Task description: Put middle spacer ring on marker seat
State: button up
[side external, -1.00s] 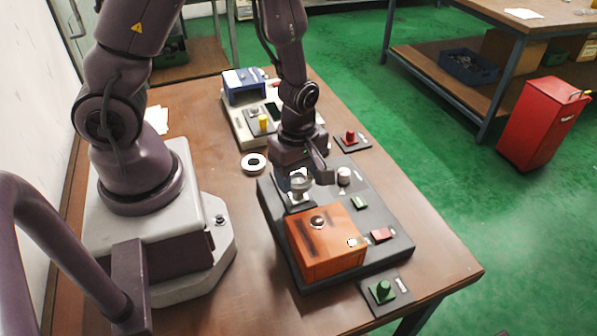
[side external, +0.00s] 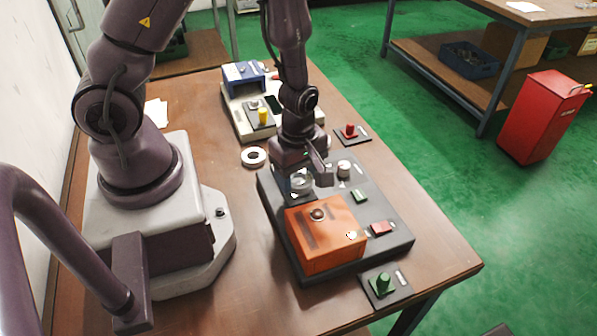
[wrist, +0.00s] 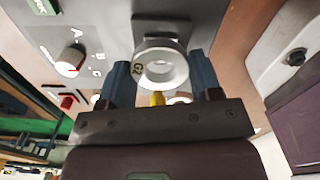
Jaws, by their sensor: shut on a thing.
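A white ring (wrist: 161,68) with a dark mark on its rim sits between the two blue fingers of my gripper (wrist: 162,82) in the wrist view. My gripper is shut on it. In the side view my gripper (side external: 300,180) is low over the back left part of the dark fixture plate (side external: 285,245), behind the orange block, and largely hides the held ring. Another white ring (side external: 254,157) lies flat on the table to the left. I cannot tell which feature is the marker seat.
The orange block (side external: 325,240) stands close in front of my gripper. A white knob (side external: 344,168) is just to its right. Pads with yellow (side external: 263,117), red (side external: 350,131) and green (side external: 382,284) pegs stand around. A blue and white device (side external: 243,85) is behind.

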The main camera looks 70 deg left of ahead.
jog(key=shift+f, duration=0.75)
dwell(0.8)
jog(key=o, duration=1.1)
jog(key=shift+r, duration=3.8)
